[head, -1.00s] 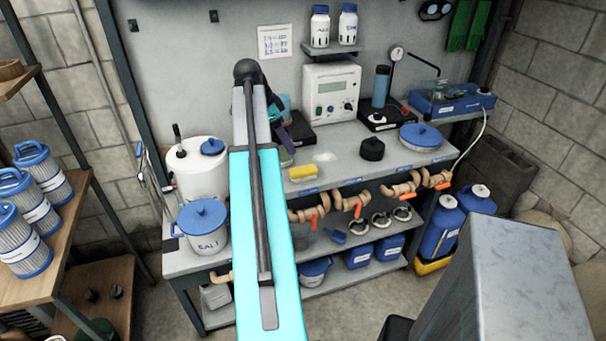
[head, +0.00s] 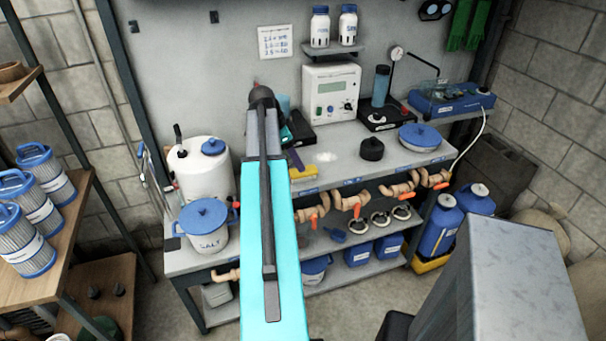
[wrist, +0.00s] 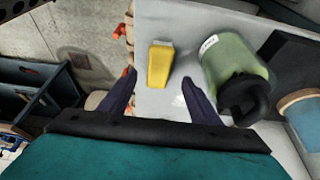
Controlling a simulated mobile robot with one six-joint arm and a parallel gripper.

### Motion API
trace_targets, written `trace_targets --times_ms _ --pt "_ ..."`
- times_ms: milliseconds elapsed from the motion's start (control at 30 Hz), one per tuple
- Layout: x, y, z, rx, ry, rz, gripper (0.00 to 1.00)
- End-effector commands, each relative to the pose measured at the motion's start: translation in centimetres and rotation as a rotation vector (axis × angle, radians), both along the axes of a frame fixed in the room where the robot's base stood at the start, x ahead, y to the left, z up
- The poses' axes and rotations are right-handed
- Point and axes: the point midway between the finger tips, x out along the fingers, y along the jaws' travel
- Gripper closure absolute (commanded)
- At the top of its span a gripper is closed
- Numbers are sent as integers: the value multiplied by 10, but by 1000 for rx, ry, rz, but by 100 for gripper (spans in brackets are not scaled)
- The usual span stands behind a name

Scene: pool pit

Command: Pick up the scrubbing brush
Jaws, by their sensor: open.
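A small yellow block, which looks like the scrubbing brush (head: 304,174), lies on the grey workbench near its front edge. My arm and gripper hide part of it in the head view. In the wrist view the yellow brush (wrist: 159,66) shows whole, lying lengthwise between and beyond my fingertips. My gripper (wrist: 157,82) is open and empty, with one dark purple finger on each side of the brush's line. I cannot tell the exact height of the fingers over the bench. In the head view only a dark finger of my gripper (head: 296,161) shows clearly beside the brush.
A white bucket labelled salt (head: 206,228) stands left on the bench. A black round item (head: 372,149) and a blue-lidded tub (head: 421,137) stand right. Pipe valves (head: 353,198) line the front edge.

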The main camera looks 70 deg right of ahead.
Motion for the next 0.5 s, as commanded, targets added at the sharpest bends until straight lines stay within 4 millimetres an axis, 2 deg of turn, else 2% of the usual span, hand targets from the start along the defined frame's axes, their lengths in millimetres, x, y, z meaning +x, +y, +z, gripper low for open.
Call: trace_targets --times_ms 267,500 --pt "-1 0 -1 1 1 0 43" --pt "-7 -3 -14 1 1 -1 43"
